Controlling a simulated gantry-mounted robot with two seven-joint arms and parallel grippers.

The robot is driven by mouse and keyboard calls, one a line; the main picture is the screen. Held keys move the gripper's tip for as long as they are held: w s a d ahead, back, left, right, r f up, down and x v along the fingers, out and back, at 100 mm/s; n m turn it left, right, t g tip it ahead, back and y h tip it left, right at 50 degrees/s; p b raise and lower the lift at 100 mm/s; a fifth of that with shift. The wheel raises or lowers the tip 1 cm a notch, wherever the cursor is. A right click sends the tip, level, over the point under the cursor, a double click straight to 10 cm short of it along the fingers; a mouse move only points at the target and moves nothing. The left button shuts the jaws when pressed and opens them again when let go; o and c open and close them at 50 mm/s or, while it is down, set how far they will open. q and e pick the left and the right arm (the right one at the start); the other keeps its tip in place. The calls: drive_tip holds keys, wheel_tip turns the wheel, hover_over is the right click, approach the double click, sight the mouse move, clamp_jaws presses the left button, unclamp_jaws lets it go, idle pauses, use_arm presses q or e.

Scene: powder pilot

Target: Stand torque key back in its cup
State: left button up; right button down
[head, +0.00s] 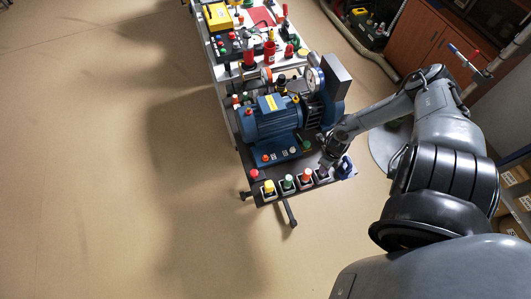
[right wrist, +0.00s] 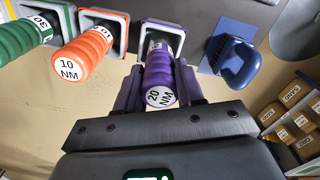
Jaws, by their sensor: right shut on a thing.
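The purple torque key (right wrist: 158,85), marked 20 NM on its end cap, is between the fingers of my right gripper (right wrist: 160,88). The gripper is shut on its ribbed handle. The key's far end lines up with a square, purple-rimmed cup (right wrist: 181,34); I cannot tell how deep it sits in it. In the head view my right gripper (head: 326,165) is low over the front of the bench, at the right part of the row of cups, and hides most of the purple key. My left gripper is not in view.
An orange 10 NM key (right wrist: 82,55) and a green key (right wrist: 28,38) stand in neighbouring cups to the left. A yellow-topped key (head: 269,187) and the blue motor (head: 268,122) are also on the bench.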

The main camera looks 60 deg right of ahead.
drive_tip(key=shift+f+b, duration=0.6)
drive_tip(key=shift+f, duration=0.15)
drive_tip(key=c, duration=0.6)
unclamp_jaws()
drive_tip(key=shift+r, duration=0.1)
